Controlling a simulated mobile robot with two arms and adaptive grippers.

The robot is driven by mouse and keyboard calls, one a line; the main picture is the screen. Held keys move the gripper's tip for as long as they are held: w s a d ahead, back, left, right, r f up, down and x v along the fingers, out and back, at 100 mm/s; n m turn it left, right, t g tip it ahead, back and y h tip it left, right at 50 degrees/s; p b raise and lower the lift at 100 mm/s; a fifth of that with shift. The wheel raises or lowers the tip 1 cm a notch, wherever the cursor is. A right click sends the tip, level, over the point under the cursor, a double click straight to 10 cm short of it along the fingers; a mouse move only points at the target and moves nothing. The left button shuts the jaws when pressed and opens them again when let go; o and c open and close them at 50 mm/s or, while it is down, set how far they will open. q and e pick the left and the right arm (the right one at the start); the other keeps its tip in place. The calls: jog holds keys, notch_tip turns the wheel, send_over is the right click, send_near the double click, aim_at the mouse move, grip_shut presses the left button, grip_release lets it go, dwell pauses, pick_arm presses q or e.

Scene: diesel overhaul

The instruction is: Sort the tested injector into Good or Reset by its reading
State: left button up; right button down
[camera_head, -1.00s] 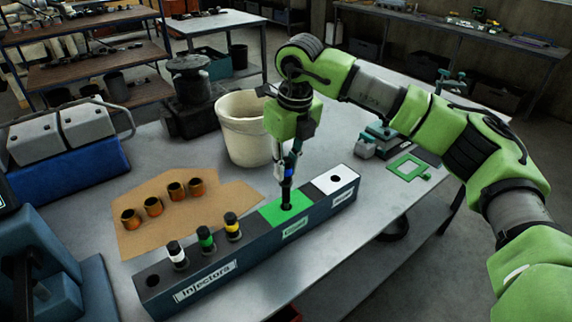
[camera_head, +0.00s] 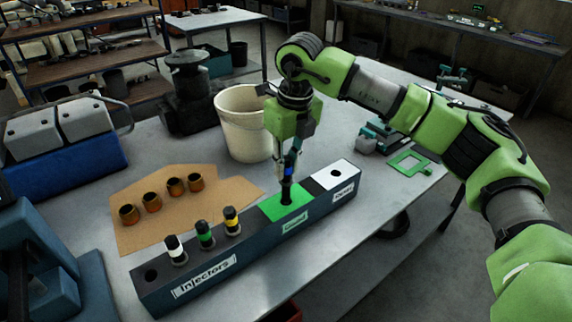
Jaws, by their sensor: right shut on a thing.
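The injector with a blue band (camera_head: 288,171) is upright in my right gripper (camera_head: 288,160). The gripper is shut on its upper part. Its dark lower end meets the green section (camera_head: 271,207) of the long dark rack (camera_head: 249,233), labelled Good, at the hole. How deep it sits in the hole I cannot tell. The white section (camera_head: 323,178), labelled Reset, is to the right with its hole empty. Injectors with white (camera_head: 174,248), green (camera_head: 205,234) and yellow (camera_head: 232,219) bands stand in the Injectors section. No reading is legible. My left gripper is not in view.
A cream bucket (camera_head: 243,125) stands close behind my right gripper. Several copper-coloured sleeves (camera_head: 152,201) stand on a cardboard sheet (camera_head: 225,194) behind the rack. A green frame (camera_head: 409,163) lies at the right table edge. The table in front of the rack is bare.

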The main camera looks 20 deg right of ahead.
aim_at(287, 180)
jog(key=shift+f, duration=0.1)
jog(key=shift+f+b, duration=1.4)
jog(key=shift+f, duration=0.4)
jog(key=shift+f+b, duration=1.1)
jog(key=shift+f, duration=0.05)
jog(key=c, duration=1.4)
grip_release()
jog(key=shift+c, duration=0.2)
jog(key=shift+r, duration=0.1)
